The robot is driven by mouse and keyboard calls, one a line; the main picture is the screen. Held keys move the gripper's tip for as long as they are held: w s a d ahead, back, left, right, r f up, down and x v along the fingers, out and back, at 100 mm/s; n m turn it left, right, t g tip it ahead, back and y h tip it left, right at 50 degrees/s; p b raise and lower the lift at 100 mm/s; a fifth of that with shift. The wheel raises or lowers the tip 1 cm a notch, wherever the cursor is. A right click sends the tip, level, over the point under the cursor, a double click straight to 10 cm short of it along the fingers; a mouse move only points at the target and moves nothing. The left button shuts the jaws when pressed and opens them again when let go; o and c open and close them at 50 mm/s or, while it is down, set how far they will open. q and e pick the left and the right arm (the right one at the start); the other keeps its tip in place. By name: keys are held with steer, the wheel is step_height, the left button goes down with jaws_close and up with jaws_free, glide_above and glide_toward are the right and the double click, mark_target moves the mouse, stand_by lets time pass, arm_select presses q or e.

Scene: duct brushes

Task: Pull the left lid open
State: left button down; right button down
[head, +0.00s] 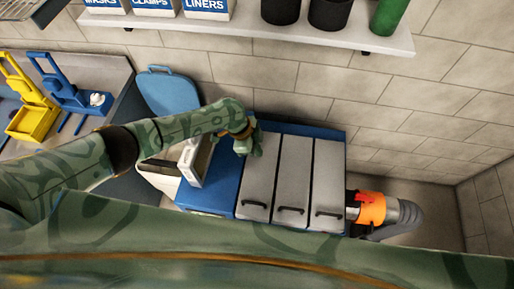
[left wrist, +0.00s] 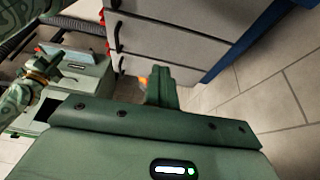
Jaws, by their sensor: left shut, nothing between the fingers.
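The left lid (head: 259,184) is a long grey panel with a black handle (head: 255,203) at its front end. It lies flat beside two similar lids and looks closed. My left gripper (head: 252,146) is over the back end of the left lid, away from the handle; I cannot tell whether it touches. In the left wrist view the fingers (left wrist: 162,84) are together with nothing between them. Grey lids (left wrist: 165,40) with black handles show beyond them; I cannot tell which is the left one.
The middle lid (head: 292,180) and right lid (head: 328,185) lie flat alongside. An orange collar (head: 371,208) on a grey hose sits at the right end. A white box (head: 193,162) stands left of the lids. A shelf (head: 250,32) overhangs the back wall.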

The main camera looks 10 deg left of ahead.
stand_by(0.4)
arm_select(q)
steer(key=c, duration=1.5)
jaws_free()
steer(key=p+v, duration=0.1)
steer(key=v, duration=1.5)
steer(key=shift+a+r, duration=0.1)
steer(key=shift+r, duration=0.05)
